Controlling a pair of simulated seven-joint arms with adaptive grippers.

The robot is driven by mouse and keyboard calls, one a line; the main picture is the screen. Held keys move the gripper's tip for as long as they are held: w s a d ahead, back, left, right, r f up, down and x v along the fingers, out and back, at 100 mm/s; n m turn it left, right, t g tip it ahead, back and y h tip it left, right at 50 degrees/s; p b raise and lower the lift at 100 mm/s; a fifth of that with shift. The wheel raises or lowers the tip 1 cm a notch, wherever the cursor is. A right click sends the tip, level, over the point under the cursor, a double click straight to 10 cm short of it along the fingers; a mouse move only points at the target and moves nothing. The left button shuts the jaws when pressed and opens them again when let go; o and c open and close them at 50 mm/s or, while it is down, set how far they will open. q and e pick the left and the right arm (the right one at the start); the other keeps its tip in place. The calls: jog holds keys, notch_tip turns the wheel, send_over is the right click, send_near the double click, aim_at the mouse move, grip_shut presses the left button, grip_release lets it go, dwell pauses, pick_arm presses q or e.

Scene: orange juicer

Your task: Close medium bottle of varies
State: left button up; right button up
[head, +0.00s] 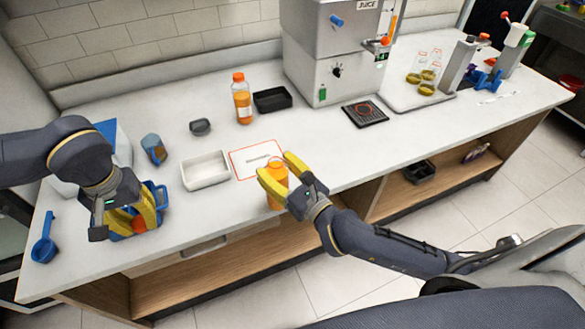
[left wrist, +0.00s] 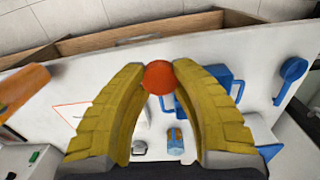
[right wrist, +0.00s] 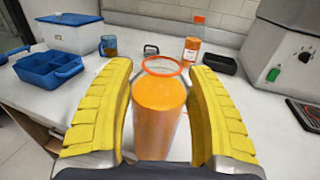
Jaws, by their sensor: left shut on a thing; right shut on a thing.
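My left gripper (head: 137,222) is shut on a round orange-red cap (left wrist: 158,78), held between its fingertips. In the head view the cap (head: 138,225) appears over the blue divided caddy (head: 163,190). My right gripper (head: 272,177) is shut around an orange juice bottle (right wrist: 160,115) near the counter's front edge. The bottle looks upright, and I see no cap on its top. The bottle (head: 277,170) is partly hidden by the fingers in the head view. In the left wrist view the orange bottle (left wrist: 25,92) shows at the far left, apart from the cap.
A capped juice bottle (head: 242,100) stands at the back beside a black tray (head: 272,99). A white tray (head: 205,170) and a red-outlined mat (head: 250,150) lie between my grippers. A blue scoop (head: 45,245) is at far left. The juicer (head: 330,60) stands at the back.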

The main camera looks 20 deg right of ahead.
jog(key=w+a+n+g+y, duration=0.3)
jog(key=w+a+n+y, duration=0.1)
jog(key=a, duration=0.3)
jog(key=shift+w+a+f+y, duration=0.15)
jog(key=shift+w+a+y, duration=0.05)
jog(key=shift+y, duration=0.5)
jog(key=shift+f, duration=0.1)
pick_arm(q)
jog(key=w+d+r+n, duration=0.1)
jog(key=w+d+r, duration=0.2)
jog(key=d, duration=0.5)
jog(key=w+d+r+n, duration=0.1)
jog(key=w+d+r, duration=0.2)
jog(key=d, duration=0.6)
jog(key=w+d+r+n, duration=0.2)
jog(key=d+r, duration=0.3)
jog(key=d, duration=0.3)
jog(key=shift+w+d, duration=0.3)
jog(key=shift+w, duration=0.25)
jog(key=shift+f, duration=1.9)
